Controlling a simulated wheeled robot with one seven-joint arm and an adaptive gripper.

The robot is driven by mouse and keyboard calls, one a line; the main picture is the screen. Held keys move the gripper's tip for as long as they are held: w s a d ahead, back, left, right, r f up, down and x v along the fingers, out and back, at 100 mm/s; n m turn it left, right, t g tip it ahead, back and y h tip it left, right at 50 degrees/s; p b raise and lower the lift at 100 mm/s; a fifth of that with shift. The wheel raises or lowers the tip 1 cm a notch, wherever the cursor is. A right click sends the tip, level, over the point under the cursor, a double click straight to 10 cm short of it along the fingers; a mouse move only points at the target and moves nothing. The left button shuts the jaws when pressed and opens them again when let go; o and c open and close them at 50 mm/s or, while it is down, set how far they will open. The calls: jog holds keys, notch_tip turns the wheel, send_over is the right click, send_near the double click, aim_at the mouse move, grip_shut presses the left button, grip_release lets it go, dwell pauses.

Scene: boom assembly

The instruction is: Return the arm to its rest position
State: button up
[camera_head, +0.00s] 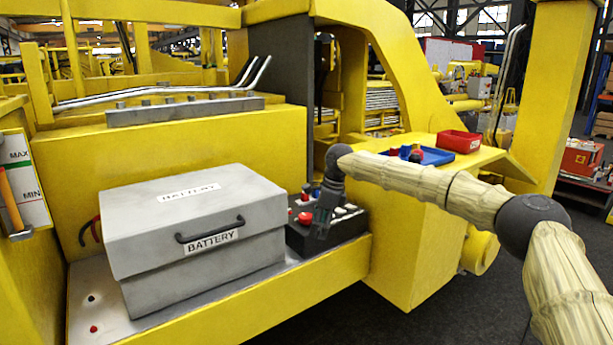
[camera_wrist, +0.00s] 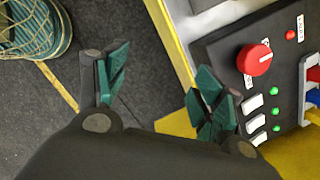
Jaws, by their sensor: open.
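My arm reaches in from the right of the head view, its links wrapped in a tan cover. My gripper (camera_head: 324,212) hangs at its end, pointing down in front of the black control box (camera_head: 345,226), beside the grey battery box (camera_head: 195,235). In the wrist view my gripper (camera_wrist: 160,92) is open with nothing between its green-padded fingers. The right finger is close to the control panel (camera_wrist: 222,52), which carries a red knob (camera_wrist: 254,60), white switches and green lights. I cannot tell whether the finger touches the panel.
A blue tray (camera_head: 432,156) and a red bin (camera_head: 459,141) sit on the yellow ledge to the right. A yellow frame rail (camera_head: 270,303) runs along the front.

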jog(key=s+a+f+n+t+h+b, duration=0.1)
jog(key=s+f+n+h, duration=0.2)
jog(key=f, duration=0.9)
jog(key=s+a+f+n+t+h+b, duration=0.15)
jog(key=s+f, duration=0.35)
jog(key=f, duration=0.7)
jog(key=s+d+f+n+t+b, duration=0.1)
jog(key=s+d+f+n, duration=0.15)
jog(key=s+f, duration=0.6)
jog(key=s+d+f+n+t+b, duration=0.1)
jog(key=s+f+n+t, duration=0.15)
jog(key=s+f, duration=0.6)
jog(key=s+d+f+n+g+b, duration=0.1)
jog(key=s+d+f+n, duration=0.1)
jog(key=s+d+f, duration=0.3)
jog(key=s+f+n+g+y, duration=0.1)
jog(key=s+f+n, duration=0.1)
jog(key=s, duration=0.5)
jog(key=s+d+f+n+g+b, duration=0.1)
jog(key=s+d+f+n, duration=0.2)
jog(key=s, duration=0.4)
jog(key=s+d+n+g, duration=0.1)
jog(key=s+d, duration=0.3)
jog(key=s, duration=0.6)
jog(key=s+d+n+g+b, duration=0.1)
jog(key=s+d+g, duration=0.2)
jog(key=s, duration=0.8)
jog(key=d+y, duration=0.1)
jog(key=d, duration=0.1)
jog(key=shift+s+d, duration=0.3)
